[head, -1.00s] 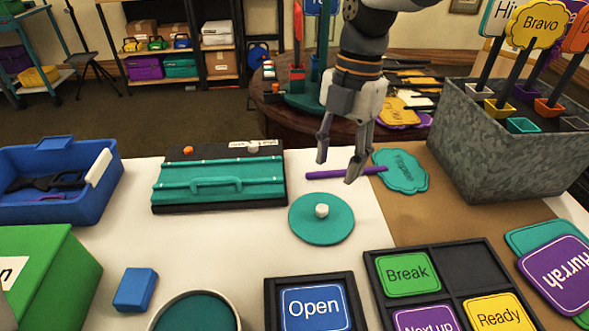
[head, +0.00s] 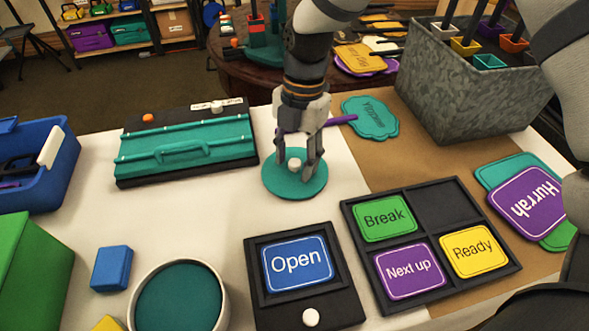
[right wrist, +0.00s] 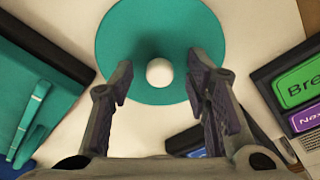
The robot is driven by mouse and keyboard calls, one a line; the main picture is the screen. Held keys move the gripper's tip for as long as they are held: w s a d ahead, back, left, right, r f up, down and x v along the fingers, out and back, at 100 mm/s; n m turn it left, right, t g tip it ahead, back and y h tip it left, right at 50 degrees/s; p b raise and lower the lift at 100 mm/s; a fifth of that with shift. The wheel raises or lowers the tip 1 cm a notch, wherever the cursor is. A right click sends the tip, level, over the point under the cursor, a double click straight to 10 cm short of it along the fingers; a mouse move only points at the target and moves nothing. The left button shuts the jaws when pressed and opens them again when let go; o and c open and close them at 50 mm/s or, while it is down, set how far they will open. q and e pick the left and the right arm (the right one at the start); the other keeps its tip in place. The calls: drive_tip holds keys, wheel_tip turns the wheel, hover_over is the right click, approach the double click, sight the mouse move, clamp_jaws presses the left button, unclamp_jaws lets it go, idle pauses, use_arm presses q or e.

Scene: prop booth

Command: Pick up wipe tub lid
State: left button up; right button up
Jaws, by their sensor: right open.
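The wipe tub lid (head: 284,188) is a flat teal disc with a white round knob (head: 294,164) in its middle. It lies on the white table covering. My right gripper (head: 296,172) is open over the lid, with its fingers pointing down on either side of the knob. In the right wrist view the lid (right wrist: 158,35) is at the top and the knob (right wrist: 159,72) shows between and a little beyond the two open fingers (right wrist: 160,82). I cannot tell how far above the lid the fingertips are. My left gripper is not in view.
A round tub (head: 220,311) with teal inside stands at the front. A teal-topped black case (head: 225,137) is left of the lid. An "Open" sign box (head: 342,301) and a black card tray (head: 433,193) lie in front and right. A purple stick (head: 340,120) is just behind the gripper.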

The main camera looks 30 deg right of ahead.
clamp_jaws()
drive_tip(key=shift+r, duration=0.1)
